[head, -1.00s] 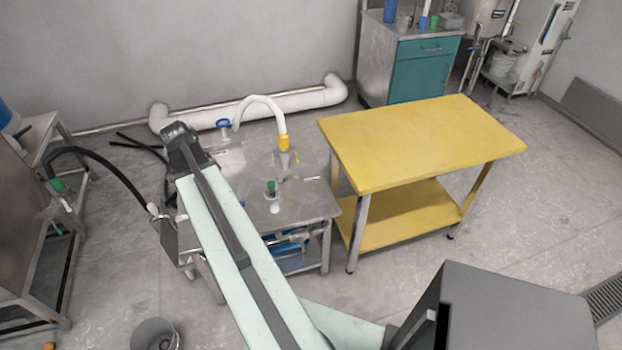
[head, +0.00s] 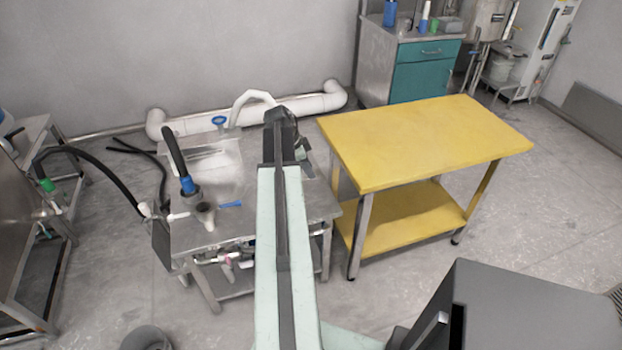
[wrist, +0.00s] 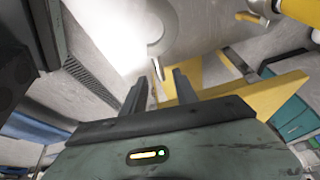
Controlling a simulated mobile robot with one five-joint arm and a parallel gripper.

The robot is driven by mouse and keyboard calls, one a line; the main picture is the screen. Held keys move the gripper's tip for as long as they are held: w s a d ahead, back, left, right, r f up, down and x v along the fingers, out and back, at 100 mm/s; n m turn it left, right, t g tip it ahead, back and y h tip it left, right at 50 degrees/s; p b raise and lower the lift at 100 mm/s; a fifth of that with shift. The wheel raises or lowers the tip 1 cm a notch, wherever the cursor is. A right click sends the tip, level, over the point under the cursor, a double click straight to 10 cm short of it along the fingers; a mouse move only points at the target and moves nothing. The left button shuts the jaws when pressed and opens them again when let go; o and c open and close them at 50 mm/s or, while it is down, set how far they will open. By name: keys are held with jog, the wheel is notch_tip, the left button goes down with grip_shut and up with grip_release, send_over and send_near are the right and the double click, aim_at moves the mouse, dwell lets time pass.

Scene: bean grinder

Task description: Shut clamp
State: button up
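In the wrist view, my gripper (wrist: 163,76) has its two dark fingers apart. A thin, light lever-like piece (wrist: 156,69) shows between the fingertips; I cannot tell whether it touches them. It lies just below a pale round metal part (wrist: 166,38), partly lost in glare. A yellow collar (wrist: 300,12) with a small metal handle (wrist: 251,18) is at the top right. I cannot tell for sure which piece is the clamp. In the head view, my arm's dark end covers that part of the steel table (head: 225,180), and the fingers are hidden.
A white curved pipe (head: 250,97) rises behind my arm. A blue valve handle (head: 219,120) is at the back. A yellow table (head: 425,140) stands close on the right.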

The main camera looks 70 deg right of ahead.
jog(key=b+x, duration=0.1)
jog(key=x, duration=0.2)
jog(key=shift+w, duration=0.1)
jog(key=shift+r, duration=0.1)
grip_shut()
dwell(1.1)
